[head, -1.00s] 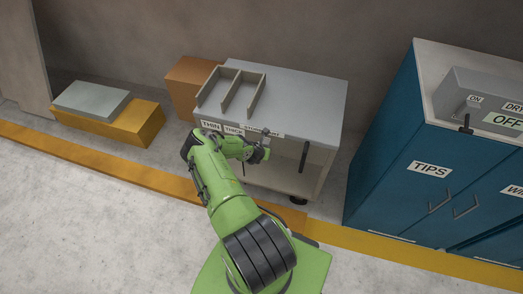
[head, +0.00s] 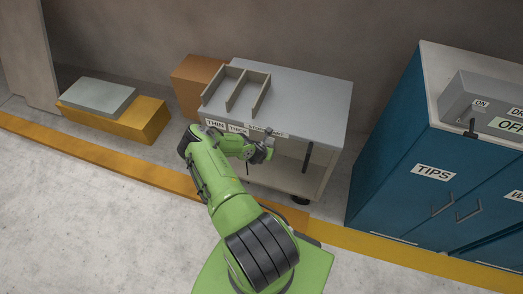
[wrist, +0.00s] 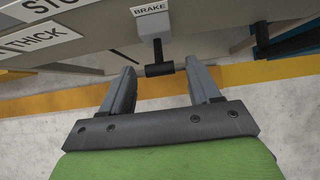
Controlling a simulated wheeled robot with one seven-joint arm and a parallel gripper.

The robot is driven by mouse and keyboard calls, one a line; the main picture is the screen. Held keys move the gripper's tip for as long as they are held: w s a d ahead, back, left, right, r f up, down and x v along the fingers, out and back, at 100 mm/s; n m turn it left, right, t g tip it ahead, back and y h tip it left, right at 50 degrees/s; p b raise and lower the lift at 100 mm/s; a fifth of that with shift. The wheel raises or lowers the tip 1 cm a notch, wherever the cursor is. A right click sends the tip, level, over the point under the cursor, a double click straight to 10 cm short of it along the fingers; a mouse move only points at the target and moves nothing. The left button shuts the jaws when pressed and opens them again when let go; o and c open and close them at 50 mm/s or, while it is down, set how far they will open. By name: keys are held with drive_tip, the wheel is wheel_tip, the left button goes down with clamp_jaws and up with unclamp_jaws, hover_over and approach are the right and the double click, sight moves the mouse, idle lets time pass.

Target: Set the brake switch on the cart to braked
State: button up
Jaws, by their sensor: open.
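The grey cart (head: 308,90) stands against the wall, its front edge facing me. In the wrist view the brake switch (wrist: 158,68) hangs below a BRAKE label (wrist: 151,9), as a grey box with a dark crossbar handle at its lower end. My gripper (wrist: 163,85) is open, with one finger on each side of the handle and slightly short of it; I cannot tell whether anything touches. In the head view my gripper (head: 264,148) is at the cart's front, and my arm hides the switch.
A divided tray (head: 236,88) sits on the cart top. A dark vertical handle (head: 307,157) is on the cart's right side. A blue cabinet (head: 395,160) with a grey switch box (head: 482,105) stands to the right. Yellow and brown boxes (head: 115,120) are left; the floor in front is clear.

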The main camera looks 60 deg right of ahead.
drive_tip(key=p+v, duration=0.2)
drive_tip(key=v, duration=1.1)
drive_tip(key=shift+p, duration=0.4)
drive_tip(key=shift+r, duration=0.15)
